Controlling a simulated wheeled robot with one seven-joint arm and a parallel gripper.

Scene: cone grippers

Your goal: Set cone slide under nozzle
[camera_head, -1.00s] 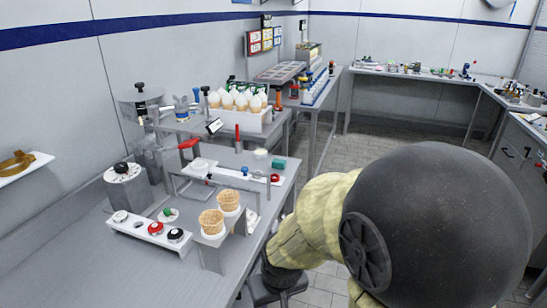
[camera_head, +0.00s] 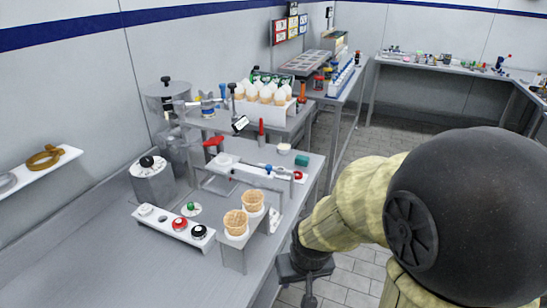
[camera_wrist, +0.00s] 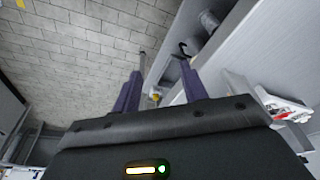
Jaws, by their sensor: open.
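Two waffle cones stand upright on a small white-topped stand near the front edge of the bench: a front cone (camera_head: 235,222) and a rear cone (camera_head: 252,200). Behind them a low white rail (camera_head: 268,178) runs across the bench, with a pale plate (camera_head: 227,159) at its left end; I cannot tell for certain whether this is the cone slide. A grey machine (camera_head: 170,100) stands at the back left; its nozzle is too small to make out. My gripper (camera_wrist: 162,50) is open and empty in the wrist view, beside a bench edge with the tiled floor beyond.
A white rack of white-topped cones (camera_head: 265,92) stands on a raised shelf behind. A strip with red and black knobs (camera_head: 179,225) lies left of the cones. A grey block (camera_head: 152,182) stands farther left. The front left bench top is bare.

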